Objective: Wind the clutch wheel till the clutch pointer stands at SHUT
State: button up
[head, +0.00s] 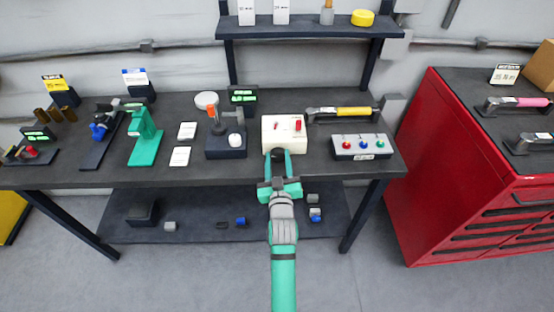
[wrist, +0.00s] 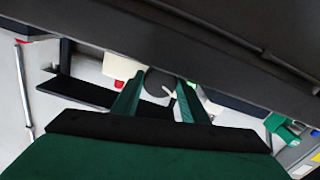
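A cream box (head: 270,135) stands at the front edge of the dark bench, with a red knob (head: 298,125) and a small red mark on its top. A dark round wheel (head: 277,152) is on its front face; it also shows in the wrist view (wrist: 158,80). I take it for the clutch wheel. My gripper (head: 277,158) has one finger on each side of the wheel, and the wheel fills the gap between the fingertips in the wrist view (wrist: 160,85). The pointer's reading and the SHUT lettering are too small to make out.
A dark blue box (head: 226,146) with a white knob stands left of the cream box. A grey panel (head: 362,147) with coloured buttons and a yellow-handled tool (head: 342,113) are on the right. A red cabinet (head: 440,170) stands beyond the bench. A lower shelf (head: 190,225) holds small parts.

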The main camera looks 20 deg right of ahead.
jog(key=shift+s+m, duration=0.1)
jog(key=shift+m, duration=0.2)
jog(key=shift+d+m, duration=0.1)
jog(key=shift+m, duration=0.3)
jog(key=m, duration=0.6)
dwell(0.5)
jog(key=o, duration=1.1)
